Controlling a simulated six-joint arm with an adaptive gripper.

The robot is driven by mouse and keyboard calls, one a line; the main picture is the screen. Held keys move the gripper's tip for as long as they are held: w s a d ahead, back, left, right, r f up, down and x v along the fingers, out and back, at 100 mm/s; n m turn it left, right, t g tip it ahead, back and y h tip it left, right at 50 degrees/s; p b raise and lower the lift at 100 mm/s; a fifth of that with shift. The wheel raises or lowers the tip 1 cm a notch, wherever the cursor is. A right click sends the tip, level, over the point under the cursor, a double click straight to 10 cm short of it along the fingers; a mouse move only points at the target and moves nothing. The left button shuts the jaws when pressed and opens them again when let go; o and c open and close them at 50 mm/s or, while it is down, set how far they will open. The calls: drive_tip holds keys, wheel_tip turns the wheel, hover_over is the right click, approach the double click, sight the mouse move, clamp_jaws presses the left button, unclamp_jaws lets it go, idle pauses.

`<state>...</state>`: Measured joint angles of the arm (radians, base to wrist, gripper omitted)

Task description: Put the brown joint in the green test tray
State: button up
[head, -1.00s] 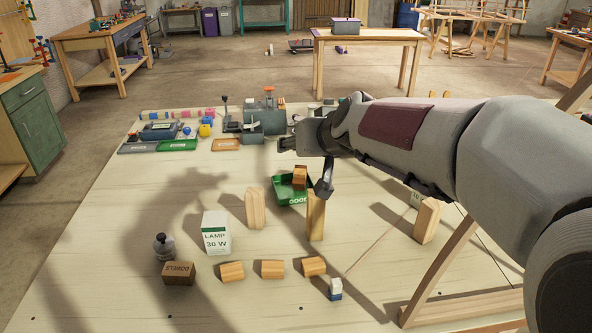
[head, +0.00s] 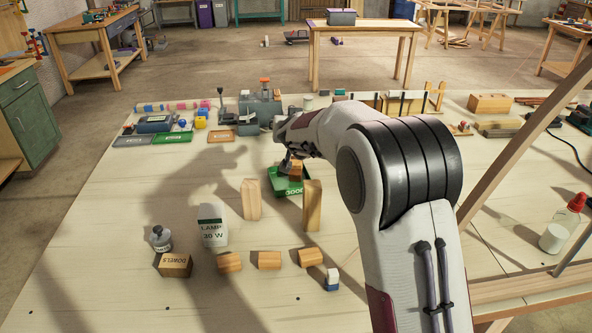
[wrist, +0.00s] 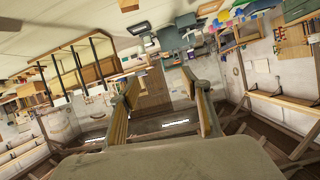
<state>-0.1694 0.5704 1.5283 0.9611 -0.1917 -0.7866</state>
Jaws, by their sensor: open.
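A brown block (head: 296,169), seemingly the brown joint, is at the green tray marked GOOD (head: 291,191) in the middle of the table. It appears to rest in the tray, but my gripper partly covers it. My gripper (head: 287,163) is beside and just above the block at the tray's back left. In the wrist view my gripper (wrist: 163,108) has its two fingers wide apart, and I see nothing clearly held between them. A second, flat green tray (head: 172,138) lies at the back left.
Two upright wooden blocks (head: 251,200) (head: 312,206) stand close in front of the tray. A lamp box (head: 213,226), a dowels box (head: 175,265), a grey bottle (head: 160,239) and short wooden blocks (head: 269,260) lie nearer.

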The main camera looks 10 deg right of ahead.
sight(295, 165)
drive_tip(key=w+f+h, duration=0.1)
drive_tip(key=f, duration=0.2)
drive_tip(key=w+d+f, duration=0.1)
drive_tip(key=w+f, duration=0.1)
drive_tip(key=f, duration=0.1)
drive_tip(key=w+f+m+h, duration=0.1)
drive_tip(key=w+f, duration=0.1)
drive_tip(key=f, duration=0.1)
drive_tip(key=shift+w+d+h, duration=0.2)
drive_tip(key=shift+d+h, duration=0.1)
drive_tip(key=shift+d, duration=0.05)
drive_tip(key=shift+w+d+f, duration=0.2)
drive_tip(key=shift+f, duration=0.5)
drive_tip(key=shift+f, duration=1.75)
drive_tip(key=shift+f, duration=0.1)
drive_tip(key=shift+f, duration=1.5)
drive_tip(key=shift+w+f, duration=0.1)
drive_tip(key=shift+f, duration=0.2)
drive_tip(key=shift+x, duration=1.35)
